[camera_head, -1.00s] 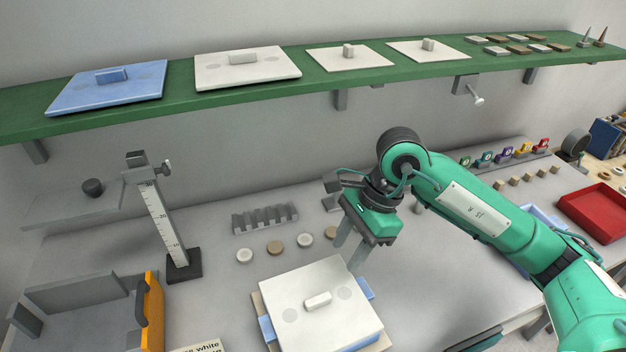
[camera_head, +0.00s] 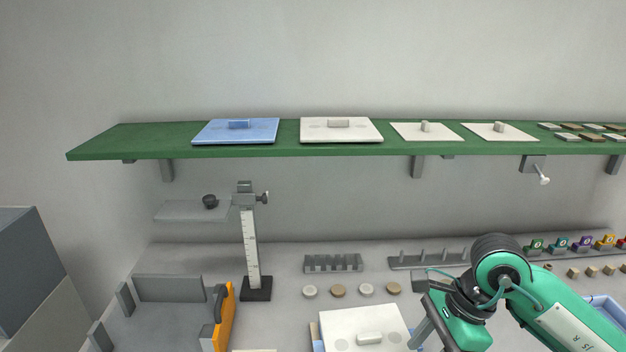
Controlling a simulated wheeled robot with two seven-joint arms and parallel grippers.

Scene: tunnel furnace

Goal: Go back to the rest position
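My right arm comes in from the lower right in the head view. My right gripper (camera_head: 424,335) points down beside the right edge of a white lidded box (camera_head: 355,325); one grey finger shows, and the fingertips are cut off or hidden, so I cannot tell whether it is open or shut. The white lid has a small raised handle, and blue parts show under it. My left gripper is not in view.
A green shelf (camera_head: 290,151) above holds a blue lid (camera_head: 235,132), a white lid (camera_head: 341,131) and smaller plates. A ruler stand (camera_head: 251,250), several small discs and a grey notched rack (camera_head: 333,263) stand on the bench. An orange-handled part (camera_head: 226,318) is at lower left.

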